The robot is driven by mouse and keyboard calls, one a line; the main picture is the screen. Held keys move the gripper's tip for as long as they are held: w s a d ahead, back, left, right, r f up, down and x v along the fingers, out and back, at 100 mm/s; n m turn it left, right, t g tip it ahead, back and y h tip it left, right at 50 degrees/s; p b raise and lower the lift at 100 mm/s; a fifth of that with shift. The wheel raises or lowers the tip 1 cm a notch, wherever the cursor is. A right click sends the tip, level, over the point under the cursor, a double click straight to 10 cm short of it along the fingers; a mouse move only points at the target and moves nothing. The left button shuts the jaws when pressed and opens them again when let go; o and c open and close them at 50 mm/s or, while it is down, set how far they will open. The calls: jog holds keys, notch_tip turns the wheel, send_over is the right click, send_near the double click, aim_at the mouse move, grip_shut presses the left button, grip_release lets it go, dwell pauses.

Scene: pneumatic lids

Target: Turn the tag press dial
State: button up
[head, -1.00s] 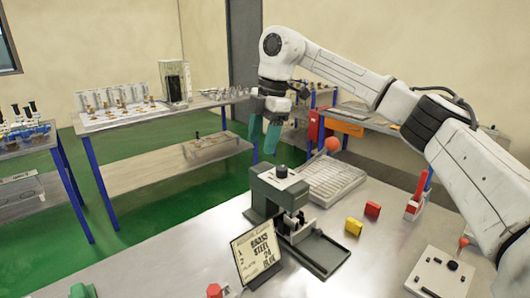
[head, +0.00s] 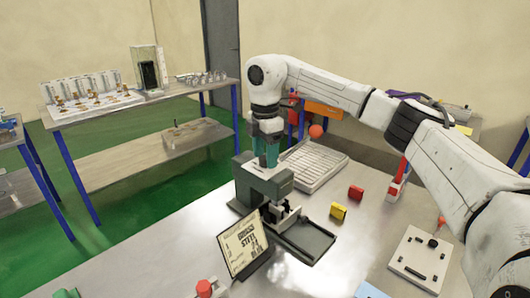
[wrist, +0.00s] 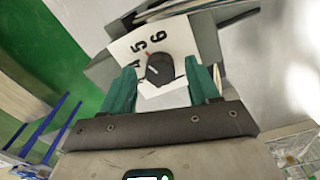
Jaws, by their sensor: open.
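The tag press (head: 262,188) is a dark grey-green machine on the metal table, with a base tray reaching toward the front right. Its black dial (wrist: 160,70) sits on a white plate marked 5, 6 and a partly hidden number. A small red mark shows at the dial's upper edge, between the 5 and the 6. My gripper (head: 266,157) points down over the top of the press. In the wrist view its teal fingers stand open on both sides of the dial, with gaps visible. The dial is hidden in the head view.
A sign card (head: 243,244) stands in front of the press. A grey slotted tray (head: 314,166) lies behind it. A yellow block (head: 338,211) and a red block (head: 356,193) lie to the right. A white panel (head: 420,258) is at the right front.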

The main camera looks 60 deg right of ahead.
jog(key=shift+f, duration=0.2)
jog(key=c, duration=1)
